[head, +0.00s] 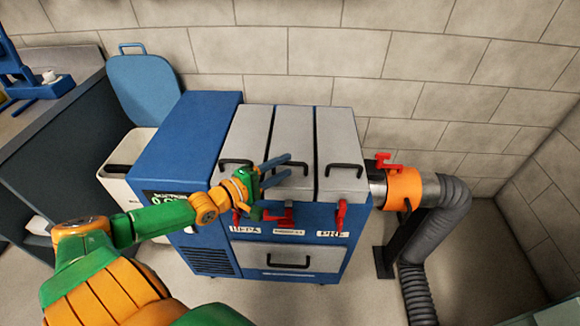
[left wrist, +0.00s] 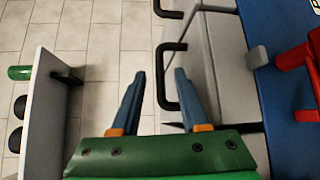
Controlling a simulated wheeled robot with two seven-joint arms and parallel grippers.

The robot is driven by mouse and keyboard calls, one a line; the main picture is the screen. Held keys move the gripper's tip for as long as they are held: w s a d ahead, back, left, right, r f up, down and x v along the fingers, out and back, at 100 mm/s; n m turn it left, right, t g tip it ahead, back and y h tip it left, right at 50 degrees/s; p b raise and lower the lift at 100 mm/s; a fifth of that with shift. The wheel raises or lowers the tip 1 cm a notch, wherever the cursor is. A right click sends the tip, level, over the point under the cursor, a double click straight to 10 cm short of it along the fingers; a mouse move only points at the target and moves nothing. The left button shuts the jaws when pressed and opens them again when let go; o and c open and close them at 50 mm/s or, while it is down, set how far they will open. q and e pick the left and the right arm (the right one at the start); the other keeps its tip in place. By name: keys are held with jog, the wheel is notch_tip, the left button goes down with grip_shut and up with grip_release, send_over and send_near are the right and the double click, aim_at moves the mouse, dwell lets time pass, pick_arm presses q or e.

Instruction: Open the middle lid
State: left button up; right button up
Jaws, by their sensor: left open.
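The middle lid (head: 286,132) is a long grey panel on the blue machine, between two similar grey lids. It looks closed. Its black handle (head: 296,162) is near its front edge, partly behind my fingers. My left gripper (head: 290,168) is open at this handle, its two blue fingers pointing right across the lid. In the left wrist view, a black handle bar (left wrist: 161,78) shows between the open fingertips, closer to the right finger; whether it touches is unclear. A red latch (head: 285,215) below the middle lid looks turned sideways. My right gripper is not seen.
The left lid (head: 245,130) and right lid (head: 340,140) flank the middle one, each with a black handle. A red latch (head: 341,212) hangs under the right lid. An orange collar (head: 404,188) and grey hose stand right of the machine, a bin (head: 120,172) left.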

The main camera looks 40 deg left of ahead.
pick_arm(q)
jog(key=shift+b+x, duration=0.35)
jog(key=shift+x, duration=1.1)
jog(key=shift+f, duration=0.1)
jog(key=shift+c, duration=0.2)
grip_shut()
